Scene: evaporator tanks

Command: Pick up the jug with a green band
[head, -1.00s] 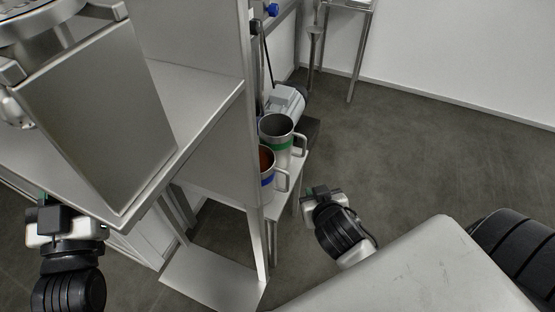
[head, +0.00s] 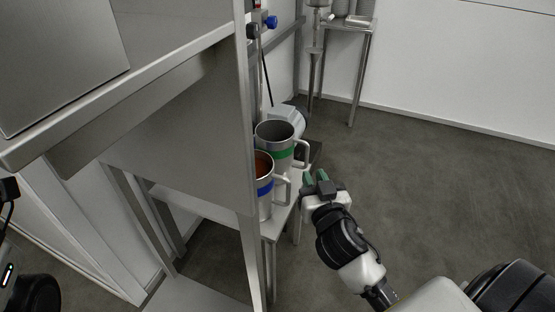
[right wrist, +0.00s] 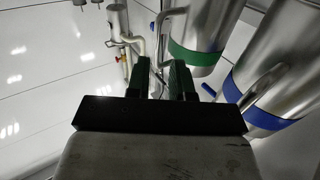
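The jug with a green band (head: 283,155) stands upright on a narrow metal table beside the tall unit. Its handle points right. In the right wrist view the green-band jug (right wrist: 205,35) shows at upper right, with its handle above the fingers. My right gripper (head: 316,178) is right of the jug, apart from it, with its green fingers pointing up. The right wrist view shows these fingers (right wrist: 160,80) spread and empty. A dark part of my left arm shows at the left edge of the head view; its fingers cannot be made out.
A blue-band jug (head: 264,188) with reddish contents stands just in front of the green-band jug. A grey motor-like unit (head: 288,115) sits behind them. The unit's metal post (head: 246,150) rises left of the jugs. The floor (head: 430,160) to the right is clear.

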